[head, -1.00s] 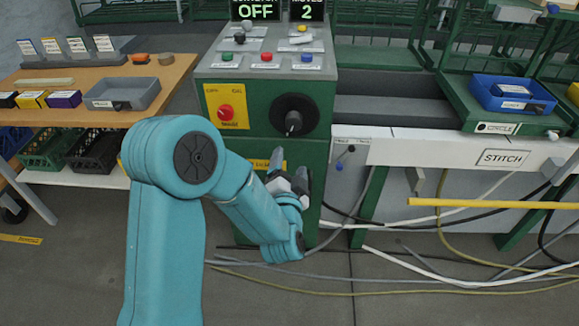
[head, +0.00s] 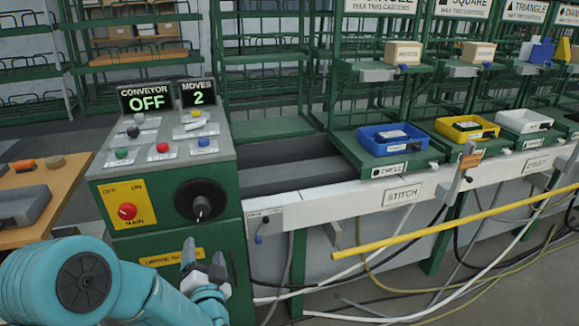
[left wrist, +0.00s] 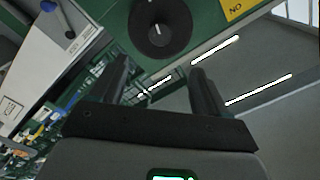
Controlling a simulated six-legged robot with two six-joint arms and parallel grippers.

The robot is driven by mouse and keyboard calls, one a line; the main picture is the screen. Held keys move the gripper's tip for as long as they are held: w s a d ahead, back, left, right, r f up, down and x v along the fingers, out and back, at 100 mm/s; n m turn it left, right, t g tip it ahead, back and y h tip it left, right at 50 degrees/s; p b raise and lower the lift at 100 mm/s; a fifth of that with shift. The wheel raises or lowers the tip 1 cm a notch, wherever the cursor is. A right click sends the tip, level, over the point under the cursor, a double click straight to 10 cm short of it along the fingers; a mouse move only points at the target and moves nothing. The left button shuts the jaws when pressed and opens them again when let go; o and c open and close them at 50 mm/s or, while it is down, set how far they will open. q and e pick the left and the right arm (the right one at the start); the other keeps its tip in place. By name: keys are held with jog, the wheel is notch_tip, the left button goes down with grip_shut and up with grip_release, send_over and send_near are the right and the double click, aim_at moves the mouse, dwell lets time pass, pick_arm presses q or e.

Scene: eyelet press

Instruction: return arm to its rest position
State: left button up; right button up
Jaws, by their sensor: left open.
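My left arm comes in from the lower left in the head view, with its left gripper (head: 203,262) low in front of the green control cabinet (head: 150,225). The gripper is open and holds nothing. In the left wrist view the two dark fingers (left wrist: 158,90) stand apart, with the black rotary knob (left wrist: 160,25) of the cabinet beyond them. That knob also shows in the head view (head: 200,201), above the gripper. I cannot tell the exact gap between gripper and cabinet. My right gripper is not in view.
The cabinet's displays (head: 165,97) read conveyor OFF and moves 2. A yellow rail (head: 450,225) crosses in front of the white conveyor side (head: 330,207). Blue (head: 395,140) and yellow (head: 466,128) bins stand on the right. Cables hang below. A wooden table (head: 50,205) is at left.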

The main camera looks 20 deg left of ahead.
pick_arm(q)
jog(key=s+d+f+g+h, duration=0.2)
jog(key=s+d+f+h, duration=0.15)
jog(key=f, duration=0.55)
jog(key=s+d+f+g+h, duration=0.25)
jog(key=d+f, duration=0.25)
jog(key=f, duration=0.3)
jog(key=s+d+f+g+h, duration=0.3)
jog(key=d+f, duration=0.1)
jog(key=f, duration=0.5)
jog(key=s+d+f+n+g+h, duration=0.2)
jog(key=s+d+n+g, duration=0.15)
jog(key=s, duration=0.35)
jog(key=s+d+f+n+g+h, duration=0.2)
jog(key=s+d+g, duration=0.2)
jog(key=s, duration=0.3)
notch_tip(320, 180, up, 13)
jog(key=p, duration=1.3)
jog(key=shift+f, duration=0.2)
